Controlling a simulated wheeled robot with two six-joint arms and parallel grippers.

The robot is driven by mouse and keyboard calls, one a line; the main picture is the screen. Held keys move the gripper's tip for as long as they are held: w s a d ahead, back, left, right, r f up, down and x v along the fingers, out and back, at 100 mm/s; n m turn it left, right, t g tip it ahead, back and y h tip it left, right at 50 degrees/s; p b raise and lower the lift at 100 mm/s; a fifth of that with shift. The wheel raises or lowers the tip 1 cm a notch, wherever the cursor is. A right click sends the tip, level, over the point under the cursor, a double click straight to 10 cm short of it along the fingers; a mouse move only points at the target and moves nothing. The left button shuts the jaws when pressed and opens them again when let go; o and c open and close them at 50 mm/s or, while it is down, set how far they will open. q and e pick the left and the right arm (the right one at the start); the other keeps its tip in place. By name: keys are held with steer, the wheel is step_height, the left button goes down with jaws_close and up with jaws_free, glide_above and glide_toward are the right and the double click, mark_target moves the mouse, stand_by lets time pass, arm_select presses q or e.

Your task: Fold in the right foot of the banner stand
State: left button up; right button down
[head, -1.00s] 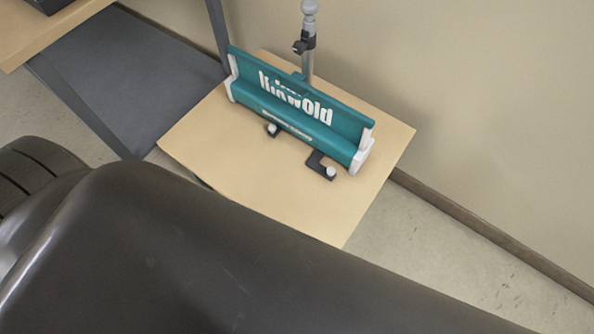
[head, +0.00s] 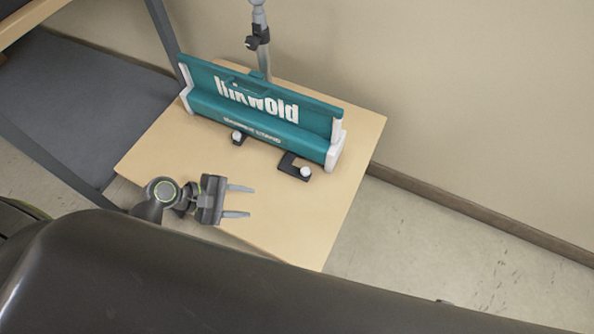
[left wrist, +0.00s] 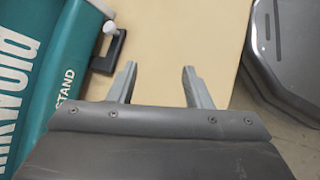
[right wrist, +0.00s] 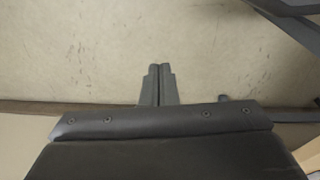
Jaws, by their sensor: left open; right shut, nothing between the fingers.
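The teal banner stand (head: 262,108) with white end caps lies along the back of a wooden tabletop. Its right foot (head: 288,163), a dark bracket with a white knob, sticks out from the front near the right end. A dark foot with a white knob also shows in the left wrist view (left wrist: 106,57), left of the fingers. The left foot (head: 239,141) shows a smaller dark part and a knob. My left gripper (head: 250,201) is open and empty over the front of the tabletop, apart from the right foot.
The wooden tabletop (head: 290,225) is clear in front of the stand. A grey pole (head: 261,50) with a dark clamp rises behind the stand. A grey shelf unit (head: 70,110) stands at left. The wall (head: 450,90) is behind.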

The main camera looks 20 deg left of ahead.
arm_select(q)
steer(key=w+a+r+n+t+h, duration=0.2)
steer(key=w+a+n, duration=0.1)
steer(key=w+n, duration=0.4)
arm_select(e)
step_height(320, 180, down, 6)
steer(key=s+a, duration=0.1)
steer(key=s, duration=0.2)
arm_select(q)
steer(key=n+b, duration=0.2)
steer(key=b, duration=0.1)
glide_toward(302, 171)
steer(key=shift+t, duration=0.3)
steer(key=x, duration=0.7)
steer(key=shift+s+d+f, duration=0.1)
steer(key=shift+d+f, duration=0.05)
steer(key=shift+w+d+f, duration=0.25)
steer(key=shift+w+d, duration=0.1)
steer(key=shift+d, duration=0.2)
arm_select(e)
step_height(302, 171, up, 7)
steer(key=w+a+y, duration=0.1)
steer(key=shift+w+a+f, duration=0.2)
steer(key=shift+w+a, duration=0.1)
steer(key=shift+w, duration=0.1)
arm_select(q)
steer(key=shift+c, duration=0.2)
jaws_close()
